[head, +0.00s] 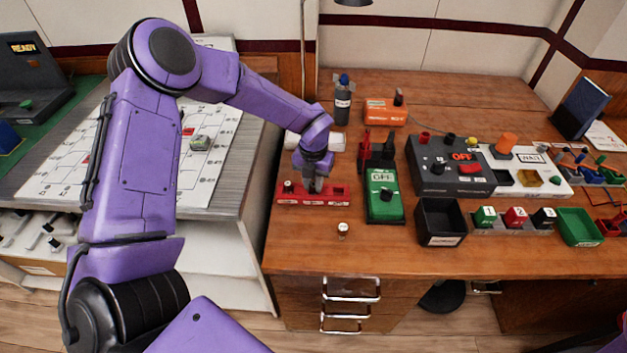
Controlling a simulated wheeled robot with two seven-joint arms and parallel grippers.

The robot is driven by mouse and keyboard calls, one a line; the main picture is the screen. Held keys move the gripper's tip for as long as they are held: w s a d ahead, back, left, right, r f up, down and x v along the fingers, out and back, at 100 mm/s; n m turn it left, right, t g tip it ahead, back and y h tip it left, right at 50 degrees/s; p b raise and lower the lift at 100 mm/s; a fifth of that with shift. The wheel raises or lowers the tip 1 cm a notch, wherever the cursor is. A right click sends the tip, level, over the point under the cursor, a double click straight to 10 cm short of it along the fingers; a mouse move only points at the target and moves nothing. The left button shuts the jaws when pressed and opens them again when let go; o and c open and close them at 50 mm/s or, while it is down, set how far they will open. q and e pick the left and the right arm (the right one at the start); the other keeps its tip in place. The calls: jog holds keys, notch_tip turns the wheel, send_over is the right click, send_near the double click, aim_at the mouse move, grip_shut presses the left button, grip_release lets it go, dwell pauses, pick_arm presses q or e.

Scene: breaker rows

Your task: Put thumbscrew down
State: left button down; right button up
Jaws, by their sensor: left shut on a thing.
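My left gripper (316,186) points down over the red rack (337,200) near the left end of the wooden desk. It is shut on the thumbscrew, which is small and mostly hidden by the fingers; I cannot tell whether it touches the rack. My right gripper is out of view.
A green device (384,205) stands close to the right of the rack. Farther right are a dark control box (445,180), a black bin (440,222) and a green bin (580,228). A dark bottle (342,105) stands behind. Bare desk lies in front of the rack.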

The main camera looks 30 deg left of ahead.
aim_at(313, 184)
pick_arm(q)
jog(key=shift+f, duration=0.15)
jog(key=c, duration=1)
grip_release()
jog(key=shift+r, duration=0.35)
notch_tip(313, 184, up, 12)
jog(key=shift+f+b, duration=0.15)
jog(key=shift+b, duration=0.6)
